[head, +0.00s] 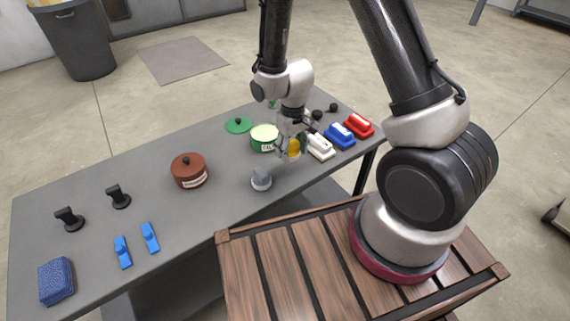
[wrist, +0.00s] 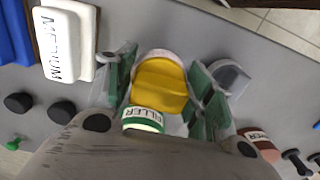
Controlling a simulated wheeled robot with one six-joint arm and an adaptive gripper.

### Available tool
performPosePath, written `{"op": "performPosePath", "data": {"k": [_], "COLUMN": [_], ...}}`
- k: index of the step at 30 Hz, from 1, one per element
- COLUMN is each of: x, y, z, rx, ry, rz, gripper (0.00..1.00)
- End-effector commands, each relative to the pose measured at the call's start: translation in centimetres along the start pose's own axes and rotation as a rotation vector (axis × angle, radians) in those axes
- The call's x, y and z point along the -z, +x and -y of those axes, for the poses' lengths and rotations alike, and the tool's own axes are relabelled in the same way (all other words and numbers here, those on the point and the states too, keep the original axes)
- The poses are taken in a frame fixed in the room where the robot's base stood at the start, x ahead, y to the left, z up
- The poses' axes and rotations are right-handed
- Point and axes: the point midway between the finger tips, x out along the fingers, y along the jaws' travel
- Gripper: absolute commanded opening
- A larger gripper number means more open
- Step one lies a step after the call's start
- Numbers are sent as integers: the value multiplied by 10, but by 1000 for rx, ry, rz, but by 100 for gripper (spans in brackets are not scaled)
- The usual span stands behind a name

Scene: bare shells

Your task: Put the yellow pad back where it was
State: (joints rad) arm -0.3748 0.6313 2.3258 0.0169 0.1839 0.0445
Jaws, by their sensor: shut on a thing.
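The yellow pad (head: 294,147) is between the fingers of my gripper (head: 292,137), above the grey table near its front edge. In the wrist view the yellow pad (wrist: 160,85), with a pale far edge, sits between the two green-padded fingers of my gripper (wrist: 163,90), which are shut on it. An open green pot (head: 264,144) labelled FILLER, with pale contents, stands just left of my gripper. It shows below the pad in the wrist view (wrist: 143,118), partly hidden by my gripper. Its green lid (head: 238,125) lies on the table beside it.
White (head: 320,147), blue (head: 340,136) and red (head: 359,126) blocks stand right of my gripper. Blue clips, black knobbed pieces and a blue sponge (head: 56,281) are farther left. The table between has free room.

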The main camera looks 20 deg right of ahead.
Motion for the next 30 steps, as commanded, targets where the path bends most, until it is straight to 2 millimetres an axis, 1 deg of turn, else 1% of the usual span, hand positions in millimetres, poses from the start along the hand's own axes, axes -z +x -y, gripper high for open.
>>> {"op": "performPosePath", "data": {"k": [1,5,9,12,23,24,26,27,30], "x": [-1,0,-1,0,0,0,0,0,0], "y": [7,20,43,54,57,58,58,58,58], "z": [0,0,0,0,0,0,0,0,0], "rx": [0,0,0,0,0,0,0,0,0], "ry": [1,0,-1,0,0,0,0,0,0], "rz": [3,2,3,1,0,-1,-1,-1,-1], "gripper": [31,31,31,31,31,55,66,73,74]}}
